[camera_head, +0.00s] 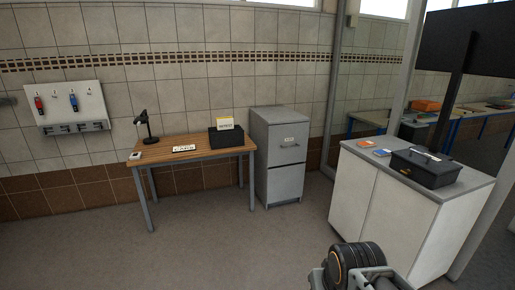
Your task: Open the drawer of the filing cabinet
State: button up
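The filing cabinet (285,182) is a grey upright box against the tiled wall, just right of the wooden table. Its front shows an upper drawer (287,152) with a small label and a handle (290,146), and a lower front panel below. Both look flush with the body, so the drawers appear closed. Part of my arm, a dark rounded joint with an orange ring, shows at the bottom edge, well in front of the cabinet and to its right. My gripper's fingers do not show.
A wooden table (190,147) bears a black box, a lamp-like stand and small items. A white cabinet (378,205) with a dark case (424,170) stands at the right, nearer to me. The grey floor (235,245) before the filing cabinet is clear.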

aim_at(288, 143)
jog(key=u, duration=0.1)
jog(key=i, duration=2.4)
jog(key=z, duration=0.25)
jog(key=i, duration=1.7)
jog(key=z, duration=0.1)
